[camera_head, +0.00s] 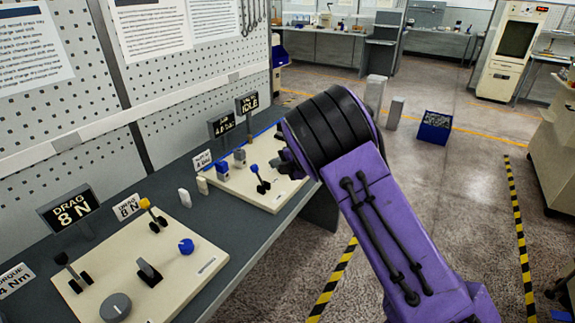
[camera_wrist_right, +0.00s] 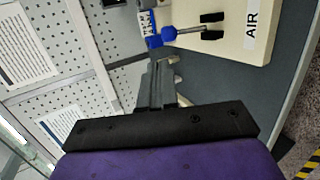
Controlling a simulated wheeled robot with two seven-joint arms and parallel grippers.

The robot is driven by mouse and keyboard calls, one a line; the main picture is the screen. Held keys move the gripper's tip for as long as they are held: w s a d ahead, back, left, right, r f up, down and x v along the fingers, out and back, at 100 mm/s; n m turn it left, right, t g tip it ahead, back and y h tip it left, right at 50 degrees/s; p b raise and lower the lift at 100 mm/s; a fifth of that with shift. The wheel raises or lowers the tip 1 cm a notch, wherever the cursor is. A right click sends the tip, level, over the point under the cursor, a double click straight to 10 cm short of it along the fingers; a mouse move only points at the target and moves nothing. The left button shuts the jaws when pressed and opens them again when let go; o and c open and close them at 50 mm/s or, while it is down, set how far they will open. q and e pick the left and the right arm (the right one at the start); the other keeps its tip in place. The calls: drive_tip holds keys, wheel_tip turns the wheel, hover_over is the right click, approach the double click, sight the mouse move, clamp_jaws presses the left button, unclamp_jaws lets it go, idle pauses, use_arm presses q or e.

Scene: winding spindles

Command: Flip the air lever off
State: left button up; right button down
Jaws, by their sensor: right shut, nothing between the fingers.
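The air lever (camera_head: 257,176) has a blue knob and a thin stem. It stands in a black bracket on the cream far panel (camera_head: 264,201). In the right wrist view the lever's blue knob (camera_wrist_right: 155,41) is at the top, with its stem running right to the bracket, beside a white label reading AIR (camera_wrist_right: 251,24). My right gripper (camera_head: 286,157) is just right of the lever in the head view, partly hidden by my wrist. In the right wrist view its fingers (camera_wrist_right: 166,72) are shut and empty, a little short of the knob. My left gripper is not in view.
Blue controls (camera_head: 222,171) stand left of the lever, with display signs (camera_head: 222,123) behind. A nearer cream panel (camera_head: 205,262) carries a yellow-tipped lever (camera_head: 147,206), a blue knob (camera_head: 186,246) and a dial (camera_head: 115,307). A pegboard wall (camera_head: 190,80) rises behind the bench.

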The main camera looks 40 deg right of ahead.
drive_tip(key=v, duration=0.4)
drive_tip(key=shift+w+d+b, duration=0.1)
drive_tip(key=shift+w+b, duration=0.05)
drive_tip(key=shift+b, duration=0.2)
